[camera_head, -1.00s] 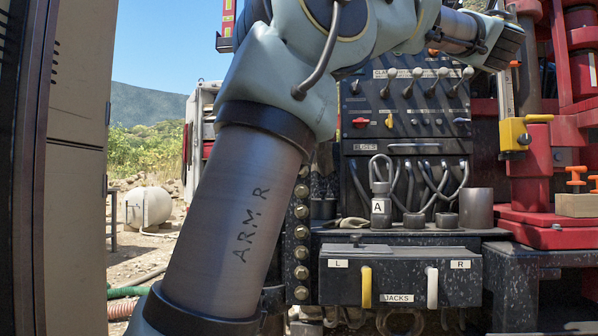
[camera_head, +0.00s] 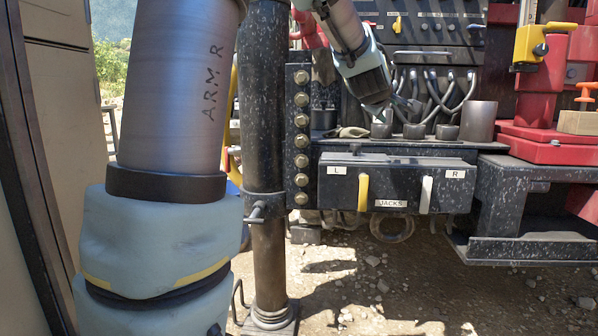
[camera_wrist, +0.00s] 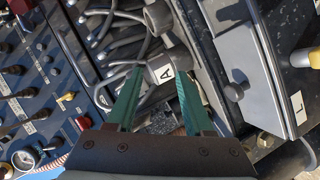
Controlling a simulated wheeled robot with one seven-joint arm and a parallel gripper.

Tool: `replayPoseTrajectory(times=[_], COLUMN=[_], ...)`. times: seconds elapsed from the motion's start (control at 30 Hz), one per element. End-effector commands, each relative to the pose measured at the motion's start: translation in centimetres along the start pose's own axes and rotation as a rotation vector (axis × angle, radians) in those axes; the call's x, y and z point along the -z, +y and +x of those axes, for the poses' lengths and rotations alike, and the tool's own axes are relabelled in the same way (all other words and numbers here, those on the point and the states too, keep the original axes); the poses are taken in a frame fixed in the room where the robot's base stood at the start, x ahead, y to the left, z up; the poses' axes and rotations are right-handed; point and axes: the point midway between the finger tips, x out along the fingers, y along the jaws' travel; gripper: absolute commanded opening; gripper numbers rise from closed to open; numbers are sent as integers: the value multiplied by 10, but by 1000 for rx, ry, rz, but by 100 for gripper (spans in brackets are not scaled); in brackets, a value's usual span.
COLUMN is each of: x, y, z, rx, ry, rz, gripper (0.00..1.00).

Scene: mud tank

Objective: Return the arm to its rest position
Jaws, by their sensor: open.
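My gripper (camera_head: 392,112) points down at the row of sockets on the truck's rear deck in the head view. In the wrist view its two green fingers (camera_wrist: 160,72) are open, with a gap between the tips. A grey fitting with a white "A" tag (camera_wrist: 166,74) shows at the fingertips; I cannot tell whether they touch it. In the head view my gripper hides most of this fitting. My upper arm, marked "ARM R", fills the left foreground.
A control panel (camera_head: 430,28) with cables stands behind the gripper. A black jacks box (camera_head: 395,172) with yellow (camera_head: 363,192) and white (camera_head: 427,194) levers lies below. A dark post (camera_head: 265,130) stands left. Red machinery (camera_head: 548,95) is at right. Gravel ground is open below.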

Motion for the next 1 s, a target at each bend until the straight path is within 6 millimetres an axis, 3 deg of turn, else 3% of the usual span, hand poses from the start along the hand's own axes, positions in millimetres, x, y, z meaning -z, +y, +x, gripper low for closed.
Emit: replayPoseTrajectory(times=[0.03, 0.1, 0.27, 0.4, 0.5, 0.7, 0.87, 0.9, 1.0], x=[3, 3, -2, -11, -20, -40, -56, -47, -38], y=[-36, -82, -181, -264, -312, -376, -411, -393, -375], z=[-5, -14, -48, -95, -133, -202, -255, -255, -260], rx=[76, 173, 376, 543, 638, 762, 824, 817, 816], ry=[-22, -66, -196, -348, -466, -679, -838, -828, -826], rz=[62, 153, 328, 458, 530, 615, 653, 658, 657], gripper=[52, 52, 52, 52, 52, 52, 52, 52, 52])
